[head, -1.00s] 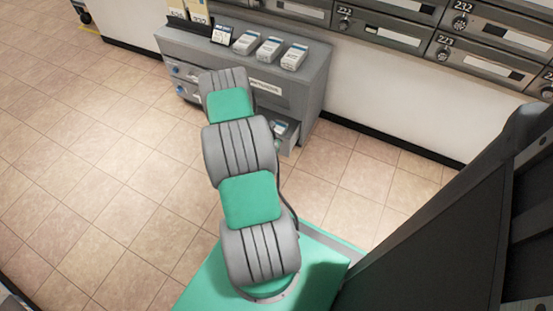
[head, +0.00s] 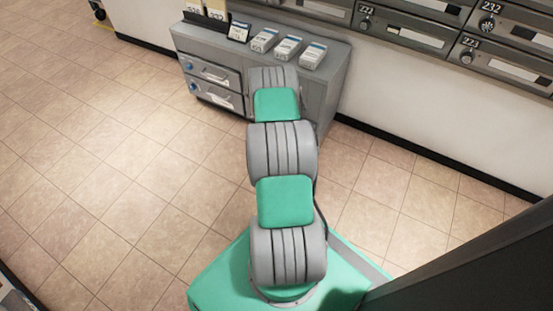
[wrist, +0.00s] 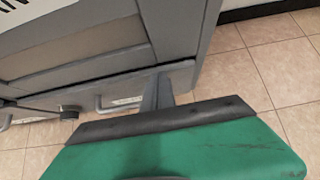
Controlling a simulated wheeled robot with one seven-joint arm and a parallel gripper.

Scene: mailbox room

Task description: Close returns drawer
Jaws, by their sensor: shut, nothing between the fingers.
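The grey cabinet (head: 334,88) stands against the wall in the head view. My arm covers the lower right of its front, where the returns drawer is, and hides my gripper there. In the wrist view, my gripper (wrist: 157,95) is shut and empty, its tips at a grey horizontal edge low on the cabinet front. A drawer front with a handle (wrist: 120,104) and a pale label shows below that edge, left of the fingers. Part of a lettered plate (wrist: 8,6) shows at the upper left. I cannot tell how far the returns drawer stands out, or whether the fingers touch it.
Two closed-looking drawers (head: 212,82) with blue knobs are at the cabinet's left. Mailboxes (head: 405,30) line the wall at right. The tiled floor (head: 110,170) is clear.

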